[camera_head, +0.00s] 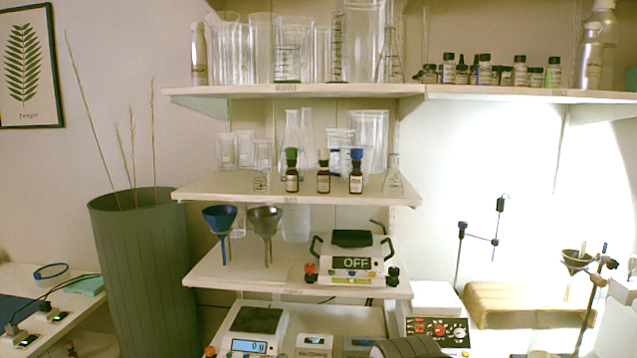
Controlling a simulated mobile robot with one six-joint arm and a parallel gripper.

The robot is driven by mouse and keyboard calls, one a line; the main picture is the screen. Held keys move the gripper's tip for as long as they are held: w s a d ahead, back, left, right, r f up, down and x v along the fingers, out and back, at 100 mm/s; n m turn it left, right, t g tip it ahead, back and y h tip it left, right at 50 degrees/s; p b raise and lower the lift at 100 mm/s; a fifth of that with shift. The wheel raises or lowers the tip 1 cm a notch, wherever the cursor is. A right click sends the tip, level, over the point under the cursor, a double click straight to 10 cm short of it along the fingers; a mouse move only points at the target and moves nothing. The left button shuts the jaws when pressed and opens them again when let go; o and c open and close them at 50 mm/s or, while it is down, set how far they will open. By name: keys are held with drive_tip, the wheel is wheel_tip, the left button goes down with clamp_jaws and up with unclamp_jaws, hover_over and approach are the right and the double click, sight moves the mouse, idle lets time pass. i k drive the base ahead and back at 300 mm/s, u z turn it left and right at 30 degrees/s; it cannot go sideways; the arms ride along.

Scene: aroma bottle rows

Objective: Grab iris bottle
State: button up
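Three small dark brown bottles with pale labels stand upright in a row near the front of the middle shelf (235,187). The left bottle (291,172) has a green cap, the centre bottle (323,173) a cream cap and the right bottle (356,173) a blue cap. The labels are too small to read, so I cannot tell which is iris. The bottles stand apart from each other. My gripper is not in view.
Clear glassware (368,140) stands behind the bottles, and a small flask (393,176) to their right. The upper shelf (290,90) overhangs them. Funnels (265,222) and a device reading OFF (352,262) are below. More small bottles (485,72) stand at upper right.

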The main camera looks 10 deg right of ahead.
sight(356, 177)
drive_tip(key=z, duration=2.4)
drive_tip(key=k, duration=1)
drive_tip(key=u, duration=1.3)
drive_tip(key=i, duration=1.05)
drive_tip(key=u, duration=0.05)
